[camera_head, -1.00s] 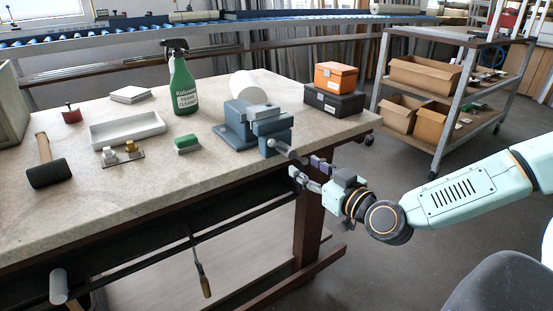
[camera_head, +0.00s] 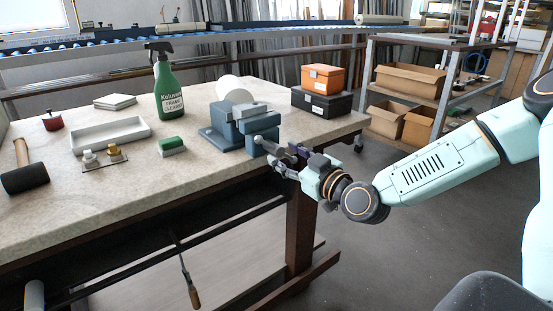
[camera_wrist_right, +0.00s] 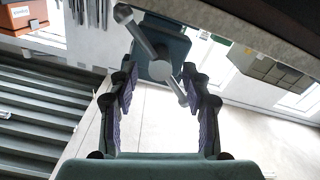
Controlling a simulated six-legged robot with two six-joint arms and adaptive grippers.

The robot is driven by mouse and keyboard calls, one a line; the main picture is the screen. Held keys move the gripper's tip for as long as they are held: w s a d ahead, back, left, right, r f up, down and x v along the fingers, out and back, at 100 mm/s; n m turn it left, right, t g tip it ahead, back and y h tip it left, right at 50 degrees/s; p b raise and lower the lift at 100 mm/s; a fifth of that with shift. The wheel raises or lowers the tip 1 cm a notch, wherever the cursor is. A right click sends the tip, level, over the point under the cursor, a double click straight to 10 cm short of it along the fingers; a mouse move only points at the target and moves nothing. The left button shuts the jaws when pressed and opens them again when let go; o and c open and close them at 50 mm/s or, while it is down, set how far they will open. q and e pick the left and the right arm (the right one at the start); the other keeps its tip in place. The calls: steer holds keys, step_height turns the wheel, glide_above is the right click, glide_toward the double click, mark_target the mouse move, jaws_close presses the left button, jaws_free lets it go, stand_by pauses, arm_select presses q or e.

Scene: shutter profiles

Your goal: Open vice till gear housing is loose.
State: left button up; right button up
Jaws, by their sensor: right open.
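The blue-grey vice (camera_head: 228,130) stands at the front right of the bench. A light grey block (camera_head: 249,109) sits at the top of its jaws, and a whitish round part (camera_head: 230,88) shows behind; I cannot tell which is the gear housing. The vice handle (camera_head: 270,146) juts past the bench's front edge. In the right wrist view the handle bar (camera_wrist_right: 140,36) runs slantwise across its hub, partly between my fingers. My right gripper (camera_head: 284,158) is open around the handle's end, its purple-padded fingers (camera_wrist_right: 160,80) on either side. My left gripper is out of view.
On the bench (camera_head: 200,178) are a green spray bottle (camera_head: 170,92), white tray (camera_head: 110,134), green-topped brush or block (camera_head: 171,146), brass and silver fittings (camera_head: 104,156), a mallet (camera_head: 25,178), and orange (camera_head: 322,79) and black boxes (camera_head: 322,102). A shelf cart (camera_head: 440,85) stands behind right.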

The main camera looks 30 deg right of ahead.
steer(key=shift+w+a+b, duration=0.15)
steer(key=shift+w+b, duration=0.85)
steer(key=shift+w, duration=0.8)
steer(key=shift+r, duration=0.1)
steer(key=shift+c, duration=1)
jaws_close()
